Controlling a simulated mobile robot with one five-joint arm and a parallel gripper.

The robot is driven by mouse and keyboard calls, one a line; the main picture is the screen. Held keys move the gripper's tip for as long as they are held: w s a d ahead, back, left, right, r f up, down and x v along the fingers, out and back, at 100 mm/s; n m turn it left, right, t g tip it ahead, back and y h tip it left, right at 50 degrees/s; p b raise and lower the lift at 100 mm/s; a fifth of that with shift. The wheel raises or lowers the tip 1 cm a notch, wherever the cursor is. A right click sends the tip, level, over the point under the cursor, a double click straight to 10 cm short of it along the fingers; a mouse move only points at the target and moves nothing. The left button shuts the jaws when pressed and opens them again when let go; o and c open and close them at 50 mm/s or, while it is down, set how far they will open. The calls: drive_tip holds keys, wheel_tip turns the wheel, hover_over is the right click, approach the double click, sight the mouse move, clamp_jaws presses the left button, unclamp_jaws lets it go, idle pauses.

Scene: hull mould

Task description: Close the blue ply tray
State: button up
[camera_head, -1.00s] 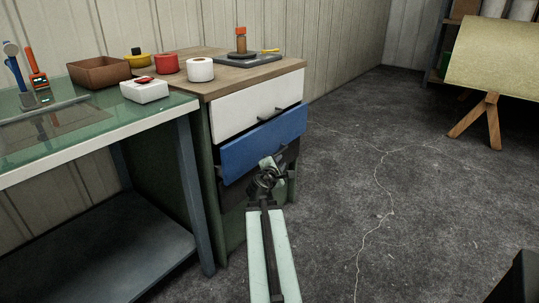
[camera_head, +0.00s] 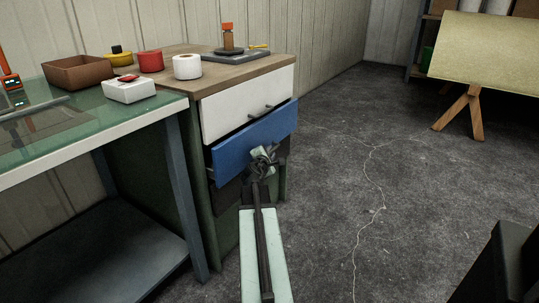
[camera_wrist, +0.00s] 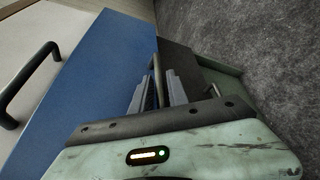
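The blue ply tray (camera_head: 240,146) is a drawer in the green cabinet, below a white drawer. Its front stands out past the white front, so it is partly open. My gripper (camera_head: 262,158) is at the blue front in the head view and hides part of it. In the wrist view the blue front (camera_wrist: 95,85) fills the left middle. My gripper's two fingers (camera_wrist: 158,92) are apart there, with a thin dark bar, seemingly the tray's handle (camera_wrist: 157,72), between them. I see a gap beside the bar; contact is unclear.
The white drawer (camera_head: 225,110) above has a dark handle, which also shows in the wrist view (camera_wrist: 22,85). A dark drawer front lies below the blue one. A green-topped bench (camera_head: 150,108) stands left.

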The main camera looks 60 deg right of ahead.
clamp_jaws()
idle(1.4)
